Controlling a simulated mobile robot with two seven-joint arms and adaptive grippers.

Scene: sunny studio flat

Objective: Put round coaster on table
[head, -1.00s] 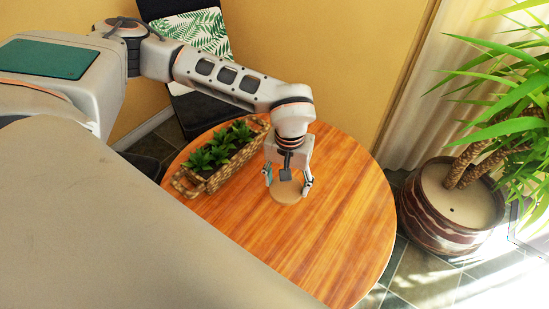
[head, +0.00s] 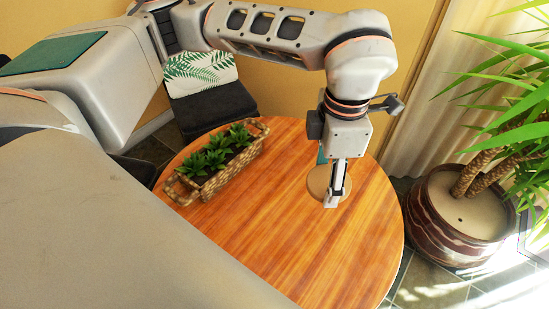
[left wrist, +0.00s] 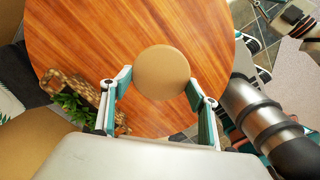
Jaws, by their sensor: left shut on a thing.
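The round coaster is a plain tan disc (head: 316,182); it also shows in the left wrist view (left wrist: 162,72), between the fingertips. My left gripper (head: 334,196) is shut on the coaster, with a finger at each side of its rim in the left wrist view (left wrist: 160,84). The round wooden table (head: 270,225) lies below them. I cannot tell whether the coaster touches the tabletop or hangs a little above it. The near finger hides part of the coaster in the head view. My right gripper is not in view.
A woven basket (head: 182,190) with green plants stands on the table's left part. The table's front and middle are bare. A dark chair (head: 220,105) with a leaf-print cushion (head: 200,72) stands behind. A large potted plant (head: 440,225) stands on the floor at right.

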